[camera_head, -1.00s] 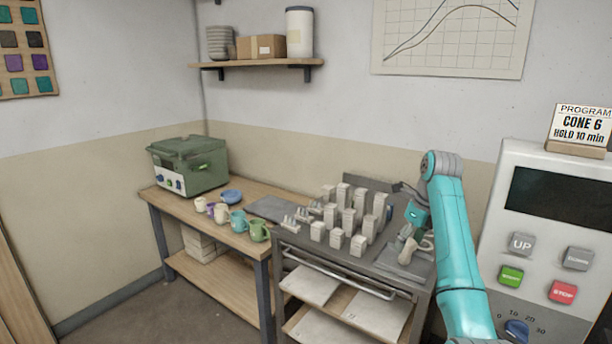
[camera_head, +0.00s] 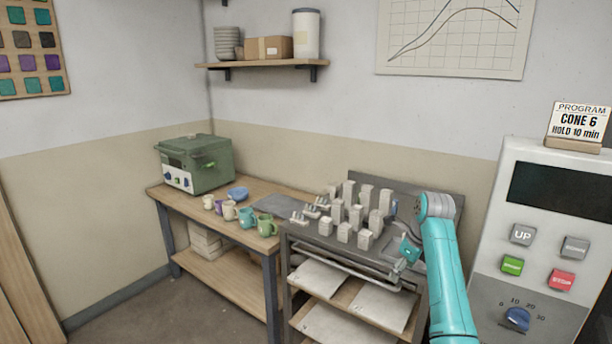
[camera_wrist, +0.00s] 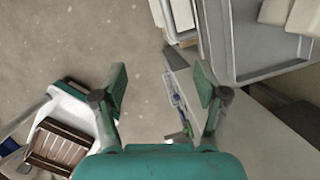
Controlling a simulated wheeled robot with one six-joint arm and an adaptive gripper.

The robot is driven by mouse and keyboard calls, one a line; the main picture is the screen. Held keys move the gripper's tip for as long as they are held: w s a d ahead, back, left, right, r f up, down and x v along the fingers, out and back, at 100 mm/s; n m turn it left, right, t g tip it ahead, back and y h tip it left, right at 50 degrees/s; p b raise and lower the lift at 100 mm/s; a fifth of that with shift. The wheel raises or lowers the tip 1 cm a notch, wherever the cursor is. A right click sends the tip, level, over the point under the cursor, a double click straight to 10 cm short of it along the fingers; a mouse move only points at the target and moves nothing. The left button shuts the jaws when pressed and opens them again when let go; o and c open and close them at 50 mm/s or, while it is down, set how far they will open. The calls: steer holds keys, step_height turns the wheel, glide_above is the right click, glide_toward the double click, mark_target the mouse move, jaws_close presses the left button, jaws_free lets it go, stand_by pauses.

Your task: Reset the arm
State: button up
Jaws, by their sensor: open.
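My teal arm (camera_head: 440,250) reaches up from the lower right in the head view and bends at a grey joint. My gripper (camera_head: 401,265) hangs by the front right part of the grey cart (camera_head: 285,240). In the wrist view its two fingers (camera_wrist: 160,84) are spread wide, with nothing between them. Bare floor shows beyond the gap. The cart's front right corner is partly hidden by the gripper and arm.
Several pale blocks (camera_head: 355,217) stand on the cart's top, left of my gripper. A wooden table (camera_head: 190,200) with several mugs (camera_head: 247,217) stands further left. A control panel (camera_head: 545,235) rises at right. Open floor (camera_head: 200,310) lies at front left.

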steer(key=s+a+f+n+t, duration=0.1)
steer(key=s+f+n, duration=0.3)
steer(key=f, duration=0.8)
steer(key=s+a+f+n+t, duration=0.2)
steer(key=s+f, duration=0.3)
steer(key=f, duration=0.7)
steer(key=s+a+f+n+t+h, duration=0.1)
steer(key=s+f+n, duration=0.2)
steer(key=s+f, duration=0.5)
steer(key=s+a+f+n+t, duration=0.15)
steer(key=s+f+n, duration=0.25)
steer(key=s, duration=0.8)
steer(key=s+a+r+n+t, duration=0.1)
steer(key=s+r+n, duration=0.2)
steer(key=s, duration=0.8)
steer(key=s+a+r+n+t, duration=0.1)
steer(key=s+r+n+t, duration=0.2)
steer(key=s, duration=0.8)
steer(key=s+r+n+t, duration=0.2)
steer(key=s+r+n, duration=0.6)
steer(key=s+r, duration=0.8)
step_height(320, 180, up, 3)
steer(key=shift+s+a+f+n, duration=0.1)
steer(key=shift+s+a+n, duration=0.05)
steer(key=shift+a+n, duration=0.2)
